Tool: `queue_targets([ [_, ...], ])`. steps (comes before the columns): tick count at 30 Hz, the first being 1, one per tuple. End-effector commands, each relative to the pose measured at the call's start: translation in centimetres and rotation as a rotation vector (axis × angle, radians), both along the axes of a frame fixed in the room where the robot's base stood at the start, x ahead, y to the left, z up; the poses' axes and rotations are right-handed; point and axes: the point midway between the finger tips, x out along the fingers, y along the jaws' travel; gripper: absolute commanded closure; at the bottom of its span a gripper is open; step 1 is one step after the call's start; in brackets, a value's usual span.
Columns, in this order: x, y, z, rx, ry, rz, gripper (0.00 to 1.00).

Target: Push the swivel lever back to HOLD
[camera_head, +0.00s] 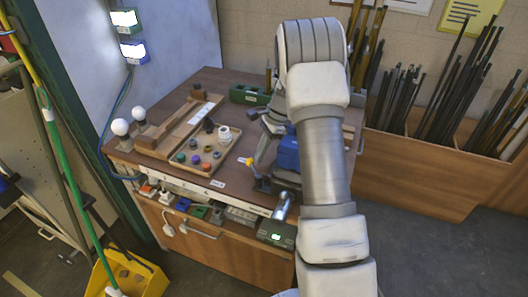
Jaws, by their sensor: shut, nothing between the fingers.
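A small lever with a yellow-orange tip (249,161) stands at the front right of the workbench, beside a blue block-like fixture (288,153). It looks like the swivel lever, but its exact setting is too small to tell. My gripper (262,155) reaches down there, mostly hidden behind my arm. It looks shut and empty, close to the lever; I cannot tell whether they touch. A small white label (218,184) lies on the bench left of the lever, its text unreadable.
A wooden tray (187,172) with several coloured caps sits left of the lever. Two white bulbs (129,120) stand at the bench's left edge. A green box (250,95) is behind. Bins of dark rods (440,110) stand at right. My arm covers the bench's right side.

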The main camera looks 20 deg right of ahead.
Motion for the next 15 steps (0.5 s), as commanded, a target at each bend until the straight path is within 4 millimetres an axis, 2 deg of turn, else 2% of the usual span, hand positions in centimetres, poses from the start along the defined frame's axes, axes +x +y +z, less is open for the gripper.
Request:
queue_targets([
  [15, 0.24, 0.38, 0.05, 0.000, -0.001, 0.053, 1.00],
])
